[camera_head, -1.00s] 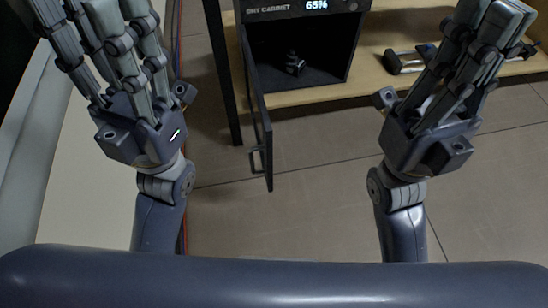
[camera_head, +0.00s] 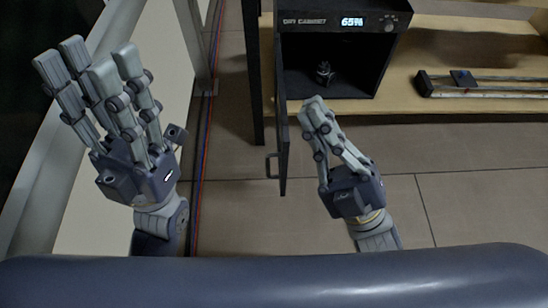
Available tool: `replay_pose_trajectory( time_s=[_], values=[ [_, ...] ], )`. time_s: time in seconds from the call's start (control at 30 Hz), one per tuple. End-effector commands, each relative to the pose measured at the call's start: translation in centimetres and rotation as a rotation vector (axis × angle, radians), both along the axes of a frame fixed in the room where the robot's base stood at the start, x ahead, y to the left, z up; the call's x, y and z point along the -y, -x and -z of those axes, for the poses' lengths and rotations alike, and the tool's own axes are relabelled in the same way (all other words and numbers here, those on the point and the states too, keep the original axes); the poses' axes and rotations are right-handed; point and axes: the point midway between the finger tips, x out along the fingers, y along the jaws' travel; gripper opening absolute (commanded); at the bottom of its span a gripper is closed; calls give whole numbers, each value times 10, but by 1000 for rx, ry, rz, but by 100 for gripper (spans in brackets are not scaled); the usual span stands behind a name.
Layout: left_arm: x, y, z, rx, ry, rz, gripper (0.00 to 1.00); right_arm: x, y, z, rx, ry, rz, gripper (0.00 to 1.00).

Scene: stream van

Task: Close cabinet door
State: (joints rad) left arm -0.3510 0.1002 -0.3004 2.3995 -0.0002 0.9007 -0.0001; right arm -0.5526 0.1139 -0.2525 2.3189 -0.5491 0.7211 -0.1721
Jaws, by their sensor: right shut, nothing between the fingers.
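The dry cabinet (camera_head: 390,55) is black, with a lit 65% display, and stands at the top centre. Its door (camera_head: 283,150) is open, swung out toward me and seen almost edge-on, with a handle (camera_head: 270,166) on its left face. A small dark object (camera_head: 323,73) sits inside the cabinet. My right gripper (camera_head: 314,106) is shut and empty. Its fingertips are just right of the door, on its inner side, in front of the opening; I cannot tell whether they touch it. My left gripper (camera_head: 98,70) is open and empty, far left of the door.
A wooden shelf (camera_head: 450,108) runs right of the cabinet and holds a black and silver rail-like device (camera_head: 485,85). Red and blue cables (camera_head: 200,150) run down the floor at left, beside a pale panel (camera_head: 95,215). The tiled floor (camera_head: 460,200) at right is clear.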

Motion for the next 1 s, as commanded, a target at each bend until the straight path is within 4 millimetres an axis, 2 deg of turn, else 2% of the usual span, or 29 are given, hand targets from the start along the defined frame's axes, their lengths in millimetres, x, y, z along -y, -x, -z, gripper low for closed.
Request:
replay_pose_trajectory(
  time_s=[0.17, 0.3, 0.43, 0.53, 0.67, 0.87, 1.0],
  values=[
    [0, 0, -2, -1, 0, 0, 40, -20, -6, 76, -93, 321, 135, 0],
    [0, 0, -3, -1, 0, 1, 40, -26, 0, 151, -147, 639, 233, 0],
    [0, 0, -4, -1, 0, 1, 40, -22, 10, 199, -164, 851, 281, 0],
    [0, 0, -4, -1, 0, 1, 40, -19, 15, 217, -165, 937, 298, 0],
    [0, 0, -4, -1, 0, 1, 40, -22, 13, 223, -162, 969, 303, 0],
    [0, 0, -7, -1, 0, 0, 40, -39, -9, 221, -160, 964, 305, 0],
    [0, 0, -10, -1, 0, 0, 40, -57, -32, 220, -160, 963, 306, 0]
  ],
)
